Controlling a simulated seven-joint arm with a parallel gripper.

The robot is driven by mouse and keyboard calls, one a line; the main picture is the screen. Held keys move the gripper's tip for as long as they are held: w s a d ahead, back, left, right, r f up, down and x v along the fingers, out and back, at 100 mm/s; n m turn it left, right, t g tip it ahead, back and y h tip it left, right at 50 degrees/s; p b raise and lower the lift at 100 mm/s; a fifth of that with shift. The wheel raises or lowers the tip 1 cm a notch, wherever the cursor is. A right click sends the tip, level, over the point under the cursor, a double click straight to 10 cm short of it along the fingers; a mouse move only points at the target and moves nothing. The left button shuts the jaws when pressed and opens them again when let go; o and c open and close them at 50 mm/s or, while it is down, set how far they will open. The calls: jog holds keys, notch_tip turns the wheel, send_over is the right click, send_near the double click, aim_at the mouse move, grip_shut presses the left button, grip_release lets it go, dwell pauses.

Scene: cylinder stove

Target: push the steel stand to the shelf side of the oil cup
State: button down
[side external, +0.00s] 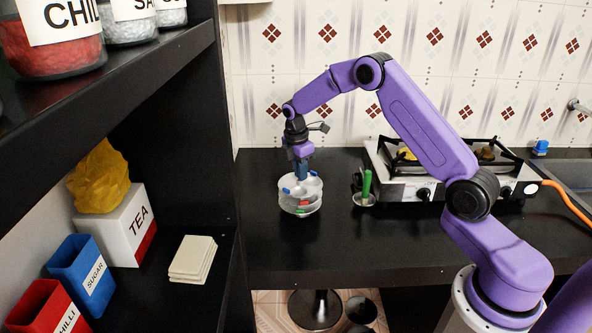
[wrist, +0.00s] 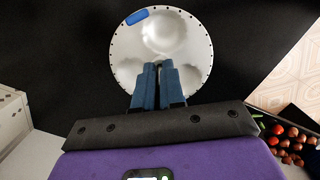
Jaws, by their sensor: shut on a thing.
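The steel stand (side external: 300,204) is a round, pale, tiered stand on the black counter, left of the oil cup, toward the shelf. In the wrist view its round top plate (wrist: 122,48) shows shallow hollows and a blue piece near its edge. My gripper (side external: 302,174) points down onto the top of the stand. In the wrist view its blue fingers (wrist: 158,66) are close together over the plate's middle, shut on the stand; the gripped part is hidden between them. The oil cup (side external: 364,201) is a small pale cup with a green handle standing in it, right of the stand and apart from it.
A stove (side external: 398,188) stands right of the oil cup. The black shelf (side external: 150,90) rises at left with jars, a TEA box (side external: 118,222), blue and red containers and pale tiles (side external: 193,258). Counter (side external: 262,230) between shelf and stand is clear.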

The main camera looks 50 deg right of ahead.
jog(key=s+d, duration=0.4)
jog(key=s, duration=0.3)
jog(key=shift+d, duration=0.15)
jog(key=shift+s, duration=0.1)
dwell(0.3)
jog(key=c, duration=1.1)
grip_release()
jog(key=shift+c, duration=0.2)
notch_tip(320, 180, up, 17)
jog(key=a, duration=0.2)
jog(key=shift+w+r, duration=0.2)
jog(key=shift+a, duration=0.1)
